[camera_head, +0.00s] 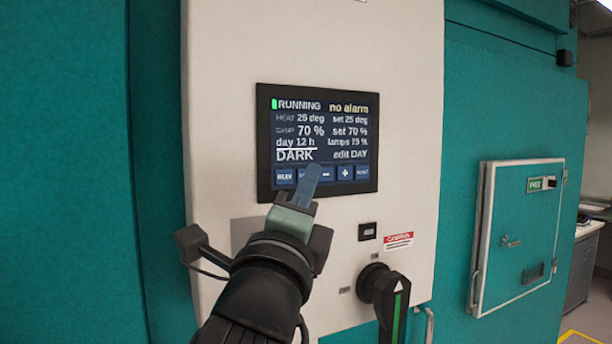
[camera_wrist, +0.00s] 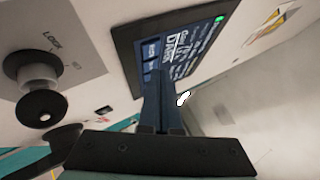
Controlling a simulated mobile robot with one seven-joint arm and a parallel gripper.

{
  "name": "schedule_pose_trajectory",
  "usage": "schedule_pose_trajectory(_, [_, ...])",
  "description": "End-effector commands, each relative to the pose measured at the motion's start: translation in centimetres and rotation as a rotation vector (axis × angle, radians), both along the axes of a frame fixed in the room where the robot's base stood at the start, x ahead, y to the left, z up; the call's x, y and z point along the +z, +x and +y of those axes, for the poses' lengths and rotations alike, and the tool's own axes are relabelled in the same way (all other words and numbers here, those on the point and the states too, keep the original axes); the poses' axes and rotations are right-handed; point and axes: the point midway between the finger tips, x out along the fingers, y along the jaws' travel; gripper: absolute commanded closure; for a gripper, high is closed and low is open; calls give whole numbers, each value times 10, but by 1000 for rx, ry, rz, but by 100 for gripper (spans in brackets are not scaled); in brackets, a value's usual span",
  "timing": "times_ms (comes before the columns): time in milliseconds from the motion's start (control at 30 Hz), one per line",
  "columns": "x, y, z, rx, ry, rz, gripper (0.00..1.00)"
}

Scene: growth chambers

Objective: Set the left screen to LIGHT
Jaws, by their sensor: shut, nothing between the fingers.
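The screen (camera_head: 320,135) is set in a white panel and reads RUNNING, no alarm, day 12 h, lamps 15 %, edit DAY, with DARK underlined above at the lower left. A row of buttons runs along its bottom: RUN (camera_head: 284,176), one hidden behind my fingers, minus, plus (camera_head: 345,173) and one at the right. My gripper (camera_head: 308,186) is shut and empty, its blue fingertips in front of the second button. The screen also shows in the wrist view (camera_wrist: 180,50), tilted, with the fingers (camera_wrist: 163,100) at its button edge. I cannot tell whether they touch.
Below the screen are a small black socket (camera_head: 367,231), a red caution label (camera_head: 398,240) and a black rotary handle (camera_head: 385,290). A round knob labelled LOCK (camera_wrist: 38,75) shows in the wrist view.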

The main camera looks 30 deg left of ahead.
Motion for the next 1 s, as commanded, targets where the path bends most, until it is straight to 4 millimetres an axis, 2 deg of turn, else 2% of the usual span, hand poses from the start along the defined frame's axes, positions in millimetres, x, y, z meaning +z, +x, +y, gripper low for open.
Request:
schedule_pose_trajectory(667, [0, 3, 4, 1, -1, 1, 100])
schedule_pose_trajectory(1000, [-1, -5, -5, 1, 0, -1, 100])
